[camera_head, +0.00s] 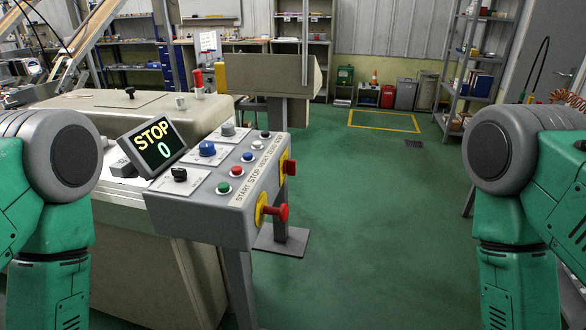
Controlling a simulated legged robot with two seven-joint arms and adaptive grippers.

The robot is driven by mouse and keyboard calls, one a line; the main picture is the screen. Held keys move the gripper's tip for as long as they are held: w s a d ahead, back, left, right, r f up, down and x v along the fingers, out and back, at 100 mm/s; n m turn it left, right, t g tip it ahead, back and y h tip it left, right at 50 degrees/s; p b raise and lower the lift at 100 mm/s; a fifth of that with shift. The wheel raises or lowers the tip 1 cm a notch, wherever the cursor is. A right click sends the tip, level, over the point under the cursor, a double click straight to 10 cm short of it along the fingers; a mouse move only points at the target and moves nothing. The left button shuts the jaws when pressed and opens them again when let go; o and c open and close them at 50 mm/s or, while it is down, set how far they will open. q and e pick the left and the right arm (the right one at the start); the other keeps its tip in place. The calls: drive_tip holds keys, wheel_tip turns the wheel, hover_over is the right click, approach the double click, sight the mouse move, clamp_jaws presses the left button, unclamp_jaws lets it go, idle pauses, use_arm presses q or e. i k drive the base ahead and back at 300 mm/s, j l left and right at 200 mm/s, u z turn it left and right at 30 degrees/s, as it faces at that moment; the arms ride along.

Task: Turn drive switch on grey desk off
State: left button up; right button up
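A grey slanted control desk (215,190) stands left of the middle on grey legs. A small screen (155,145) on it reads "STOP" and "0". A black rotary knob (180,174) and a blue knob (207,148) sit on white label plates. A red rotary handle on a yellow disc (270,209) sticks out of the front side, and another red handle (289,167) is farther along. Labels are too small to read, so I cannot tell which is the drive switch. Both my grippers are out of view; only my green and grey arms show at the sides.
A large beige machine (140,240) stands behind and left. Green floor (370,220) is open to the right of the desk. A shelf (480,70) stands at the back right.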

sight(289, 166)
drive_tip(key=i+l+u, duration=0.75)
drive_tip(key=l+u, duration=0.2)
drive_tip(key=l, duration=0.15)
drive_tip(key=i+l+u, duration=0.15)
drive_tip(key=l+u, duration=0.15)
drive_tip(key=l, duration=0.15)
drive_tip(key=i+l+u, duration=0.1)
drive_tip(key=l+u, duration=0.25)
drive_tip(key=l, duration=0.15)
drive_tip(key=l+u, duration=0.3)
drive_tip(key=l, duration=0.2)
drive_tip(key=l+u, duration=0.35)
drive_tip(key=l, duration=0.2)
